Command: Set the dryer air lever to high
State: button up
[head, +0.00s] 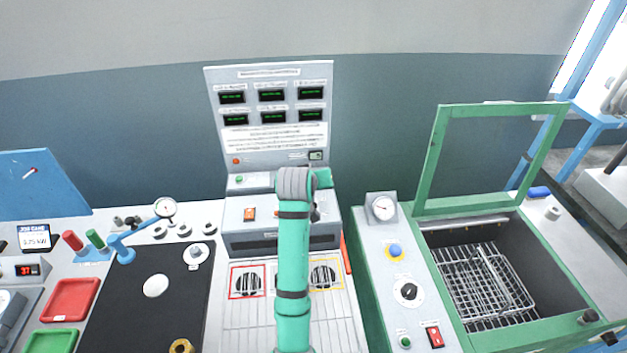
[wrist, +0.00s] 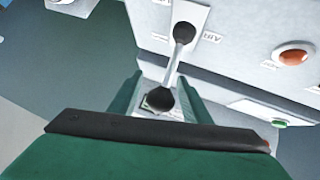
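The air lever (wrist: 177,62) shows in the wrist view as a grey rod with a black ball knob (wrist: 160,99), rising from a white plate with an upside-down "AIR" label beside it. My gripper (wrist: 161,98) is open, with one green finger on each side of the knob in the picture. I see no clear contact, and I cannot tell how deep the knob sits between the fingers.
A panel with several green displays (head: 271,95) rises behind the box. In the wrist view an orange button (wrist: 293,54) and a green button (wrist: 279,123) sit to the right. A green-framed tank with a wire basket (head: 485,285) is at right; a black mat (head: 130,305) lies left.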

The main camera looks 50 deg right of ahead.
jog(key=v, duration=1.1)
jog(key=shift+w, duration=0.1)
dwell(0.6)
